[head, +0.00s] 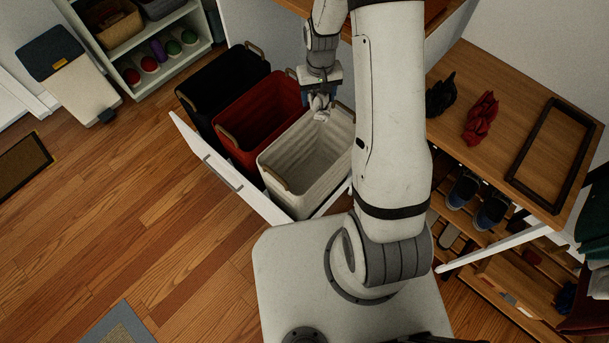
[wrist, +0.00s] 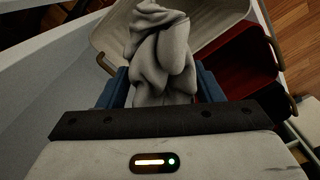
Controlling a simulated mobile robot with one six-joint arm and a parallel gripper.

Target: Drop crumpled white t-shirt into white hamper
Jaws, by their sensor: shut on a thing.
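The crumpled white t-shirt (wrist: 160,55) is bunched between the blue fingers of my gripper (wrist: 158,88) in the wrist view. In the head view the t-shirt (head: 321,114) hangs small and pale below my gripper (head: 320,98), which is shut on it. The white hamper (head: 286,156) stands open in a pull-out frame, and its visible inside looks empty. The gripper and shirt appear over the hamper's far rim in the head view. In the wrist view the hamper (wrist: 105,38) lies behind the shirt. My arm hides part of the hamper's right side.
A red hamper (head: 250,120) and a black hamper (head: 215,82) stand left of the white one. A wooden table (head: 520,95) at right holds a black cloth (head: 441,95), a red cloth (head: 481,118) and a dark frame (head: 553,150). The wood floor at left is mostly clear.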

